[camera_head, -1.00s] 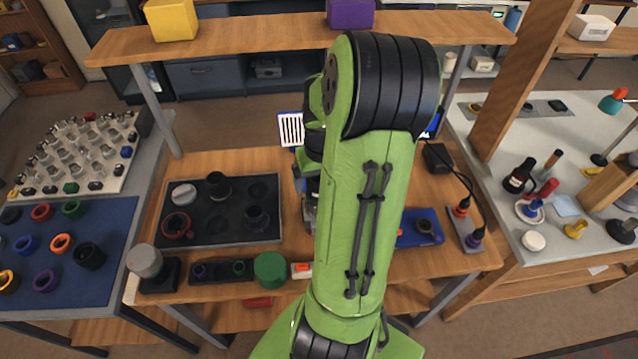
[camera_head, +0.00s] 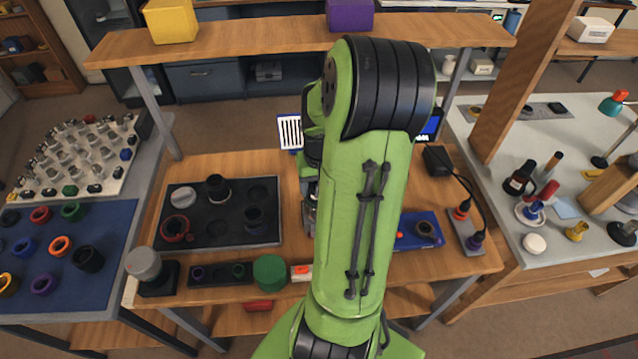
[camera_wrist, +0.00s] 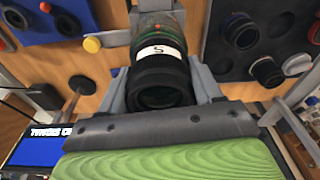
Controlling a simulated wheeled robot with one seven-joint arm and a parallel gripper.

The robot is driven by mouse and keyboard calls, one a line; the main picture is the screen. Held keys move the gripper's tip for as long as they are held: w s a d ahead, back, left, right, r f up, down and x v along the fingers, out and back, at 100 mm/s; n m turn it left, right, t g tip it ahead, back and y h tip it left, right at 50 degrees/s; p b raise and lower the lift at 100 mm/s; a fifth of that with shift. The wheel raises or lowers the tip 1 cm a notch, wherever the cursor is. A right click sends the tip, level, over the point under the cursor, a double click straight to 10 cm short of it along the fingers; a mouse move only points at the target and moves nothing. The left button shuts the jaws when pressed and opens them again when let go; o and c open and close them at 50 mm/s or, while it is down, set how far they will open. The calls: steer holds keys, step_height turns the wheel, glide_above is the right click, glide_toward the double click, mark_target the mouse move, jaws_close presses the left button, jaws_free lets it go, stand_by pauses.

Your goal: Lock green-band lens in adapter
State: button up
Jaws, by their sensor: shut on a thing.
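A black lens (camera_wrist: 160,78) with a white label shows in the wrist view, its round dark end facing the camera. A dull greenish band (camera_wrist: 156,30) shows at its far end. My gripper (camera_wrist: 161,88) is shut on this lens, with a grey finger on each side. The far end of the lens lies against or close to grey hardware over the wooden bench; I cannot tell whether it sits in an adapter. In the head view my green arm hides the lens and most of my gripper.
A dark tray (camera_head: 236,237) with several lens parts lies left of my arm. A blue plate (camera_head: 408,241) with a black ring (camera_head: 427,231) lies to the right. A green cylinder (camera_head: 270,271) stands at the front edge. A shelf (camera_head: 260,32) crosses behind.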

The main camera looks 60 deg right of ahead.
steer(key=shift+m, duration=0.8)
steer(key=shift+m, duration=1)
steer(key=shift+m+g+b, duration=0.3)
steer(key=shift+m+b, duration=0.05)
steer(key=shift+m, duration=1.25)
steer(key=shift+m, duration=0.5)
steer(key=o, duration=1.4)
steer(key=shift+c, duration=0.2)
steer(key=shift+r, duration=0.1)
